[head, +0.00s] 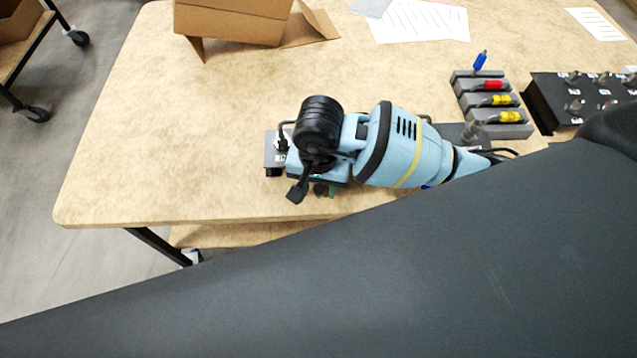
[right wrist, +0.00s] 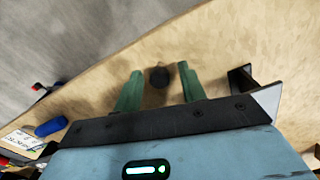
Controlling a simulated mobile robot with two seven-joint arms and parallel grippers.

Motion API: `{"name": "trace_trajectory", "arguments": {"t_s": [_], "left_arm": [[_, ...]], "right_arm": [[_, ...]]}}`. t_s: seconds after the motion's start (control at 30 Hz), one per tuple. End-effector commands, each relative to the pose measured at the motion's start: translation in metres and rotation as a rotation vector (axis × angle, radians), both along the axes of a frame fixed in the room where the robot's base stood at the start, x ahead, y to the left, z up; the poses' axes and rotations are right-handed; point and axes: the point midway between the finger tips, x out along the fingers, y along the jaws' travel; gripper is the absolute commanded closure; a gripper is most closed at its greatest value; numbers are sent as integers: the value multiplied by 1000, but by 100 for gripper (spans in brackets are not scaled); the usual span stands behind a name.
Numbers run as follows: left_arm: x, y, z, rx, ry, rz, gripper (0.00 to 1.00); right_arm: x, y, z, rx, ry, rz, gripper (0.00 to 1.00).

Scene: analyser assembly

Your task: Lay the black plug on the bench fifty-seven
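My right gripper (head: 325,191) points down over the front part of the bench (head: 160,120). Its green fingers (right wrist: 160,84) are spread in the right wrist view. In the head view my blue arm hides most of the gripper, and a dark piece (head: 319,189) shows beside a green fingertip. I cannot tell whether the plug touches the bench. My left gripper is out of view.
A grey block (head: 274,160) stands beside my right gripper. A grey rack (head: 513,131) with red and yellow pieces and a black panel (head: 548,98) stand to the right. A cardboard box (head: 230,22) and papers (head: 420,22) lie at the back. The bench's left side is clear.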

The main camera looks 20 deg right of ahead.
Motion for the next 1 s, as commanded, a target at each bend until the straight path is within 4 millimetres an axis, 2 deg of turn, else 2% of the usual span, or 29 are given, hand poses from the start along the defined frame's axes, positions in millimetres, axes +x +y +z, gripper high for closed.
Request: {"name": "trace_trajectory", "arguments": {"t_s": [0.2,0.37,0.8,1.0], "left_arm": [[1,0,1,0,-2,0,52],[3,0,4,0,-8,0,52],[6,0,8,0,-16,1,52],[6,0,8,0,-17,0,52]], "right_arm": [[0,0,1,1,-1,0,59],[1,1,15,3,-5,1,59],[1,0,97,1,-5,1,59],[0,0,118,1,-2,0,59]]}}
